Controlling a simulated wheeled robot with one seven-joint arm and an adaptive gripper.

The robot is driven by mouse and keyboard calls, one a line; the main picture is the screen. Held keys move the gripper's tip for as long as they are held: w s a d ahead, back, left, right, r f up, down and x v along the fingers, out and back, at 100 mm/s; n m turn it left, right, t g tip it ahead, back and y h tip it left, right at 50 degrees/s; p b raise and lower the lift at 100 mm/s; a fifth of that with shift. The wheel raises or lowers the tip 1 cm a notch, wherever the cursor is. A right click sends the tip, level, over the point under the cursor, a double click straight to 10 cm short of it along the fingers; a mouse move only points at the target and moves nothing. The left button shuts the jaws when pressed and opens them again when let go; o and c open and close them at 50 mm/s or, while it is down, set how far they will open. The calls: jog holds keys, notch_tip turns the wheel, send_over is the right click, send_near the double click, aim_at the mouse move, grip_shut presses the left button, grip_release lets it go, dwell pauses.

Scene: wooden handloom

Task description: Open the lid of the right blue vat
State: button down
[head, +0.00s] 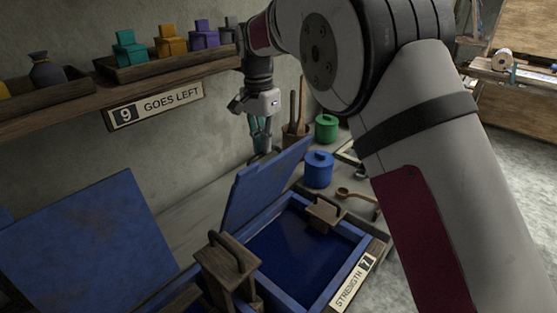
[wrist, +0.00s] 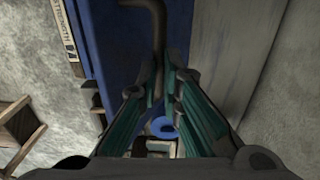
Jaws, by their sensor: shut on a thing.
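The right blue vat (head: 358,244) stands with dark blue liquid showing inside. Its blue lid (head: 262,184) is raised steeply on the vat's far left side, leaning slightly; it also shows in the wrist view (wrist: 122,50). My gripper (head: 264,138) is behind the lid's upper part, close to the wall. In the wrist view the gripper (wrist: 158,80) has its teal-padded fingers shut around a dark curved handle (wrist: 157,25) beside the lid. The handle is hidden in the head view.
Another blue lid (head: 80,240) stands raised at left. A wooden block with a handle (head: 228,262) stands at the vat's left, and a smaller one (head: 325,212) on its far rim. A blue pot (head: 318,170), green pot (head: 326,128) and ladle (head: 355,196) are behind. A shelf (head: 60,112) overhangs at left.

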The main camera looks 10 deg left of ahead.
jog(key=shift+w+a+f+b, duration=0.25)
jog(key=shift+a+f, duration=0.25)
jog(key=shift+a, duration=0.2)
jog(key=shift+w+a+f+b, duration=0.15)
jog(key=shift+w+a+f, duration=0.1)
jog(key=shift+a+f, duration=0.35)
jog(key=shift+a+r, duration=0.1)
jog(key=shift+r, duration=0.05)
jog(key=c, duration=1.9)
grip_release()
jog(key=shift+o, duration=1.2)
jog(key=shift+w, duration=0.15)
notch_tip(320, 180, up, 12)
jog(key=shift+w+a, duration=0.3)
jog(key=shift+w, duration=0.05)
